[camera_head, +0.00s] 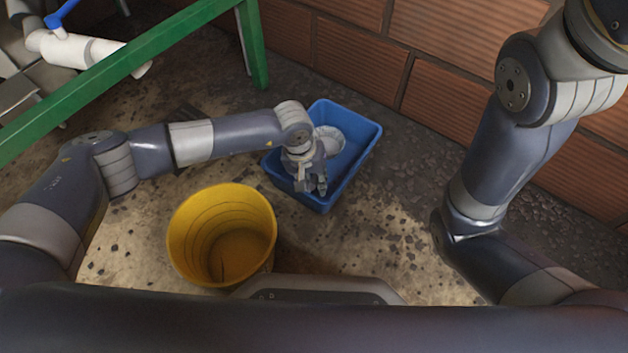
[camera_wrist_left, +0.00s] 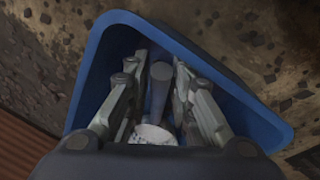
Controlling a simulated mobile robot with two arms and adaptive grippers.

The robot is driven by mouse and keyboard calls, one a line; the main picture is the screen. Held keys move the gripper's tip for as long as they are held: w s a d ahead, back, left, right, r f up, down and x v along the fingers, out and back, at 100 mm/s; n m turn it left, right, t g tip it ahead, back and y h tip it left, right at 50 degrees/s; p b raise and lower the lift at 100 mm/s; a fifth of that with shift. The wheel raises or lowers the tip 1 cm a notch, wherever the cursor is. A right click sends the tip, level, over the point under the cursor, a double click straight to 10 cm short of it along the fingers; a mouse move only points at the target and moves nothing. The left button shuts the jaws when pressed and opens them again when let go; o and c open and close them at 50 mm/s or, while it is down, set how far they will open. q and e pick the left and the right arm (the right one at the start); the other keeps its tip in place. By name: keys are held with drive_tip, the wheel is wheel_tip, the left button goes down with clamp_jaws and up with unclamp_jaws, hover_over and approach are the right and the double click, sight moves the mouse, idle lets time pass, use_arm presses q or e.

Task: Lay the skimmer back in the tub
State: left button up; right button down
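The blue tub (camera_head: 361,150) stands on the ground near the brick wall. The skimmer's pale round bowl (camera_head: 328,140) shows inside the tub, partly hidden behind my left wrist. My left gripper (camera_head: 312,188) points down over the near part of the tub. In the left wrist view its two fingers (camera_wrist_left: 160,70) are apart, with the skimmer's grey handle (camera_wrist_left: 160,88) between them and some space visible on either side. The skimmer's white perforated bowl (camera_wrist_left: 152,134) shows near the gripper's base, partly covered. My right gripper is outside the view.
A yellow bucket (camera_head: 182,235) stands on the ground left of the tub, close to my body. A green metal frame (camera_head: 160,50) crosses the upper left. The brick wall (camera_head: 445,75) rises behind the tub. Bare ground (camera_head: 385,235) lies to the tub's right.

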use_arm(q)
wheel_tip(320, 180, up, 12)
drive_tip(key=a+p, duration=0.2)
drive_tip(key=p, duration=0.5)
drive_tip(key=shift+s, duration=0.4)
